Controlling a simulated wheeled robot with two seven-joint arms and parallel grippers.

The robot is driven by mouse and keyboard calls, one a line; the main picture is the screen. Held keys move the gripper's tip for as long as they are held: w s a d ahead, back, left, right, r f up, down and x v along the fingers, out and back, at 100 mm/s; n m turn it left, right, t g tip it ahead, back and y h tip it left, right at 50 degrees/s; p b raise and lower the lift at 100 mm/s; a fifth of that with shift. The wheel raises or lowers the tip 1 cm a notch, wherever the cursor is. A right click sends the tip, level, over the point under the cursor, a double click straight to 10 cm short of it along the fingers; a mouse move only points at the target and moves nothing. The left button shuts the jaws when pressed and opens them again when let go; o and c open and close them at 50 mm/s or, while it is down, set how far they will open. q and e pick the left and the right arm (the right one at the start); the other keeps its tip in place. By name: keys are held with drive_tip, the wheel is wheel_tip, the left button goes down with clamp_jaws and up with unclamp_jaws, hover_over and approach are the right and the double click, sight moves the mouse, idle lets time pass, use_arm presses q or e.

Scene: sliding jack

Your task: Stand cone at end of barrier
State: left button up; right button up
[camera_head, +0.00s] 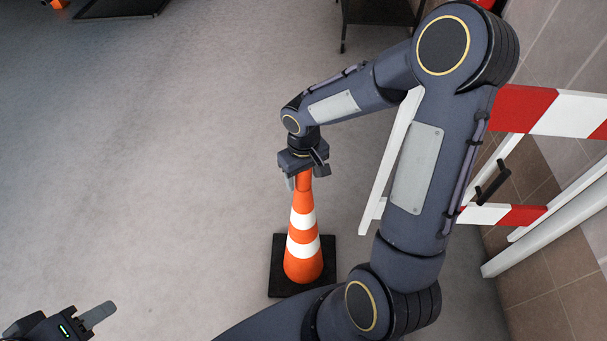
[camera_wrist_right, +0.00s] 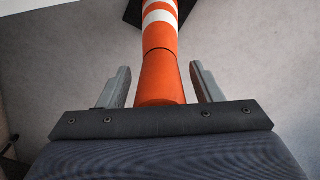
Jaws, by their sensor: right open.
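An orange cone (camera_head: 303,239) with white bands stands upright on its black square base on the grey floor, in the middle of the head view. My right gripper (camera_head: 303,180) is at the cone's top, with its fingers on either side of it. In the right wrist view the cone (camera_wrist_right: 160,75) runs up between the two open fingers of my right gripper (camera_wrist_right: 163,85), with a gap on each side. The red and white barrier (camera_head: 568,113) stands to the right, partly hidden behind my right arm. My left gripper (camera_head: 95,315) shows at the bottom left, away from the cone; its jaw opening is unclear.
A tiled wall (camera_head: 555,265) runs along the right, behind the barrier. A dark stand (camera_head: 378,12) is at the top middle, and a dark flat object (camera_head: 120,8) lies at the top left. The floor left of the cone is clear.

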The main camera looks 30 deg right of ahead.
drive_tip(key=shift+r, duration=0.55)
wheel_tip(320, 180, up, 11)
drive_tip(key=p, duration=0.3)
drive_tip(key=s+a+r+m+t+y, duration=0.1)
drive_tip(key=s+a+r+t+y, duration=0.1)
drive_tip(key=s, duration=0.6)
drive_tip(key=s+a+r+m+t+y, duration=0.1)
drive_tip(key=s+a+r+t, duration=0.1)
drive_tip(key=s, duration=0.7)
wheel_tip(320, 180, up, 2)
drive_tip(key=shift+r+t+y, duration=0.15)
drive_tip(key=shift+t+y, duration=0.25)
drive_tip(key=shift+t, duration=0.4)
